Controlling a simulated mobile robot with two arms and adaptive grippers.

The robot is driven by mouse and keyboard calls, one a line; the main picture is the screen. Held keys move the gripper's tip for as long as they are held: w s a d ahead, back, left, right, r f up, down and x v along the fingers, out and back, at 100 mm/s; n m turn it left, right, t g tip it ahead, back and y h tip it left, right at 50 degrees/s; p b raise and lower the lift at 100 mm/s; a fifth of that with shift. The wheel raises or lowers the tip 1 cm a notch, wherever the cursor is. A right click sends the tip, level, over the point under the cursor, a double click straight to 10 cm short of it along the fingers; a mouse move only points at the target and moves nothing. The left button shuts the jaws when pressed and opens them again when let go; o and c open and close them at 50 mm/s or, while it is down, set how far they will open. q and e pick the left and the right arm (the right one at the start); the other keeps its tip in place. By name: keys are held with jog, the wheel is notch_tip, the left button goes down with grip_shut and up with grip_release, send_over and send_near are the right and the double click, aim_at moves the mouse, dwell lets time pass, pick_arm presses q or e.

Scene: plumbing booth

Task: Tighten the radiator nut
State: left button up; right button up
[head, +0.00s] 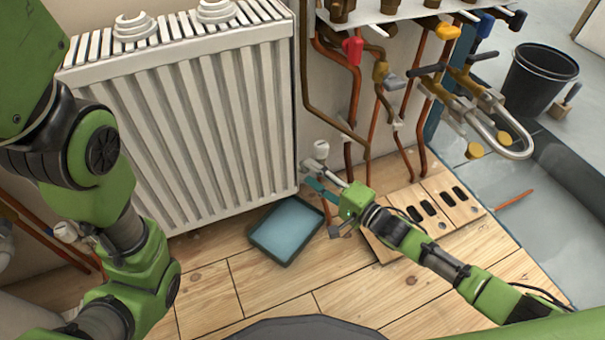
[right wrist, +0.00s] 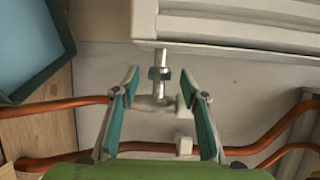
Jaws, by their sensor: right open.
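The white ribbed radiator (head: 190,130) stands against the wall, with a white-headed valve (head: 321,150) by its lower right corner. In the right wrist view, the dark metallic radiator nut (right wrist: 160,73) sits around a bright pipe under the radiator's edge (right wrist: 245,30). My right gripper (head: 327,209) is open near that corner. In the right wrist view its two teal fingers (right wrist: 160,85) stand on either side of the nut's line, with visible gaps to it. My left arm comes in at the left; its gripper is outside the view.
A dark tray (head: 265,254) with a blue inside lies on the wooden floor under the radiator. Copper pipes (head: 372,140) and a manifold with valves stand right of it. A slotted wooden board (head: 395,236) lies under my right arm. A black bucket (head: 540,80) stands far right.

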aim_at(308, 172)
jog(key=b+x, duration=0.1)
jog(key=x, duration=0.1)
jog(key=shift+w+a+f, duration=0.2)
jog(key=shift+w+a, duration=0.05)
jog(key=shift+w, duration=0.05)
jog(key=shift+w+a+r, duration=0.15)
jog(key=shift+w+a, duration=0.25)
jog(key=shift+w, duration=0.1)
